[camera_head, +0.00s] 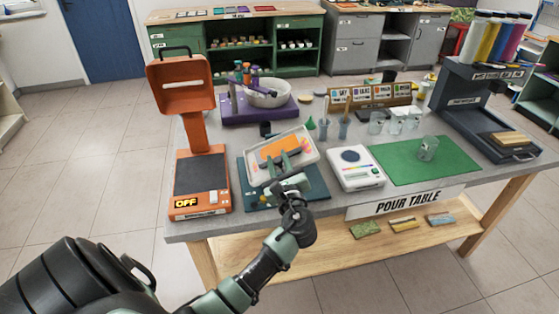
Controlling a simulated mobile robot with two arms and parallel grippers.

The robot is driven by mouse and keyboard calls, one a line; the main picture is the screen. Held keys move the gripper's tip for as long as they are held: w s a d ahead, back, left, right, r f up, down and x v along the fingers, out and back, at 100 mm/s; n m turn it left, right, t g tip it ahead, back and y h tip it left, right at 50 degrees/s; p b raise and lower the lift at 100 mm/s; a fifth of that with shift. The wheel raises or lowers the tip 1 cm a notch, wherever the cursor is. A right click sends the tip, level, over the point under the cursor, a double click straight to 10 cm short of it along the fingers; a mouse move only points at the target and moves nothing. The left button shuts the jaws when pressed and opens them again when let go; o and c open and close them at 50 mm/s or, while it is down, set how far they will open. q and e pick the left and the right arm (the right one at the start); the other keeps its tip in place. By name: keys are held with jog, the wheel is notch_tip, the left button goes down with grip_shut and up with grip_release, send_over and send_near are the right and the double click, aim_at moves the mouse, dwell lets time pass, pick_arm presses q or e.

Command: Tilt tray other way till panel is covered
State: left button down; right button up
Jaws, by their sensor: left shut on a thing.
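An orange panel (271,150) shows in the tray, partly uncovered. My left gripper (284,165) reaches in from the front and is shut on the tray. The gripper and wrist hide part of the tray's front side. My right gripper is not in the picture.
An orange device marked OFF (186,206) stands close on the left. A purple stand with a bowl (270,93) is behind.

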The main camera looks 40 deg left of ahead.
pick_arm(q)
jog(key=shift+f, duration=0.1)
dwell(0.3)
jog(key=c, duration=1.2)
grip_release()
jog(key=shift+o, duration=0.2)
jog(key=b+v, duration=0.1)
jog(key=v, duration=0.5)
jog(key=shift+s+d, duration=0.25)
jog(key=shift+d, duration=0.1)
jog(key=shift+s+d, duration=0.4)
